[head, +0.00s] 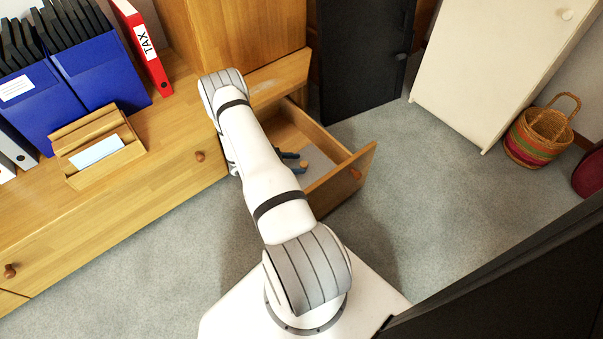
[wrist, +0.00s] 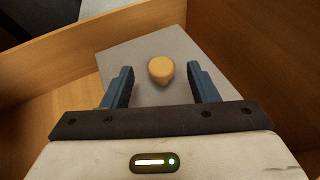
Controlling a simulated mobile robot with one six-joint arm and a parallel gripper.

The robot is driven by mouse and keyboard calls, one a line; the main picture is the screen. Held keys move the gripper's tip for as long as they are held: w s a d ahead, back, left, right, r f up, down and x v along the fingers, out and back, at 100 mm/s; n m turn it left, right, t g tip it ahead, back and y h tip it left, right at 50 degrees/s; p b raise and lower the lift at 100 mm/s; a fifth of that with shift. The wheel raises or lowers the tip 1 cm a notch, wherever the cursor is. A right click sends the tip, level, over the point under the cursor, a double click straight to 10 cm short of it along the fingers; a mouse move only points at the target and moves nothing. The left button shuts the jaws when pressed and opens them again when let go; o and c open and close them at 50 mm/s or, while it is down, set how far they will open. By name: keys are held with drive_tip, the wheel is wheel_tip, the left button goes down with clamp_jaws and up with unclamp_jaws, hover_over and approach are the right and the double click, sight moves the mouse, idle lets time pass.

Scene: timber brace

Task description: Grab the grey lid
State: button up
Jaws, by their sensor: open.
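The grey lid (wrist: 137,50) is a flat square plate with a round tan knob (wrist: 161,69) on top. It lies inside the open wooden drawer (head: 340,188), and a pale part of it (head: 320,161) shows in the head view beside my gripper. My gripper (wrist: 160,68) is open, with its two blue fingers on the left and right of the knob. I see a gap on each side of the knob, so the fingers look apart from it. My arm hides part of the drawer in the head view.
The drawer's walls (wrist: 50,55) stand close around the lid. The wooden cabinet (head: 185,155) bears blue file boxes (head: 100,70), a red TAX binder (head: 140,45) and a small wooden holder (head: 98,148). A woven basket (head: 538,135) stands at right; carpet between is clear.

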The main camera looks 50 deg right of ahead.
sight(303, 163)
drive_tip(key=b+x, duration=0.1)
drive_tip(key=x, duration=0.2)
drive_tip(key=shift+s+d+f, duration=0.1)
drive_tip(key=shift+d, duration=0.15)
drive_tip(key=c, duration=1.1)
